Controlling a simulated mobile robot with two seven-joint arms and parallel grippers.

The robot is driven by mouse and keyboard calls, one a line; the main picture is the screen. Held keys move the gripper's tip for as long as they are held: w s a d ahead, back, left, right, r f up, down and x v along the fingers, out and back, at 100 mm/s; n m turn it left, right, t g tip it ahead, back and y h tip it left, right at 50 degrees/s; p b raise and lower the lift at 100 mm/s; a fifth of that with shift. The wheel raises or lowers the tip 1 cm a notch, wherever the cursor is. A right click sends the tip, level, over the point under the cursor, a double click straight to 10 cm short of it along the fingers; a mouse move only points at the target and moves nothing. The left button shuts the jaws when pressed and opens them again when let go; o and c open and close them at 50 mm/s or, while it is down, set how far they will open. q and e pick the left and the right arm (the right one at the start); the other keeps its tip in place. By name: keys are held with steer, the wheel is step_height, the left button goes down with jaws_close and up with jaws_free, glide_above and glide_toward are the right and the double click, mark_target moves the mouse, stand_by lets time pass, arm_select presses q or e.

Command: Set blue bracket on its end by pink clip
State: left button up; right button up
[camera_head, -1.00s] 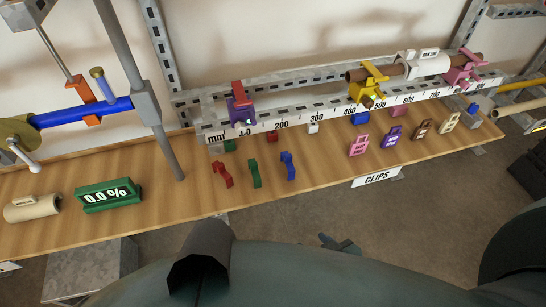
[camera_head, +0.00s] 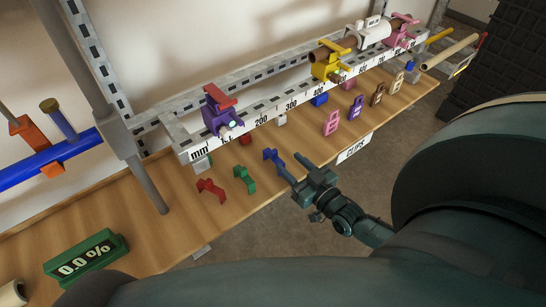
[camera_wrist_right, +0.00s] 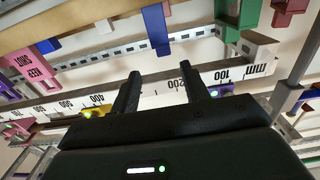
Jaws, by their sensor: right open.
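The blue bracket (camera_head: 274,160) stands on the wooden shelf, right of the green bracket (camera_head: 244,179). It also shows in the wrist view (camera_wrist_right: 157,30), beyond the gap between my right fingers. The pink clip (camera_head: 331,122) lies farther right on the shelf, and it shows at the left of the wrist view (camera_wrist_right: 38,64). My right gripper (camera_head: 292,169) is open and empty, just right of the blue bracket near the shelf's front edge. I see no contact between them. My left gripper is not in view.
A red bracket (camera_head: 211,191) stands left of the green one. A ruler rail (camera_head: 275,110) with purple and yellow holders (camera_head: 326,66) runs behind. A purple clip (camera_head: 355,107) lies beyond the pink one. Some bare shelf shows between the blue bracket and pink clip.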

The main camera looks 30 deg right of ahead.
mark_target(274, 151)
steer(key=shift+w+a, duration=0.1)
steer(key=shift+w, duration=1.1)
steer(key=w, duration=0.2)
steer(key=w+a, duration=0.1)
steer(key=w, duration=0.2)
steer(key=shift+f, duration=0.15)
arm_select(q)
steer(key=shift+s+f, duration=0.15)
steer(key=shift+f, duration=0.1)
arm_select(e)
jaws_close()
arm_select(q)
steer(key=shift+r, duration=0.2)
arm_select(e)
steer(key=shift+r+p, duration=0.35)
steer(key=shift+r, duration=0.3)
arm_select(q)
steer(key=p, duration=0.2)
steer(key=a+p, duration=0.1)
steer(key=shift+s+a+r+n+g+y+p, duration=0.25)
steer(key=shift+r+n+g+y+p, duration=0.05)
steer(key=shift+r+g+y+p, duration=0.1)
arm_select(e)
step_height(274, 151, up, 27)
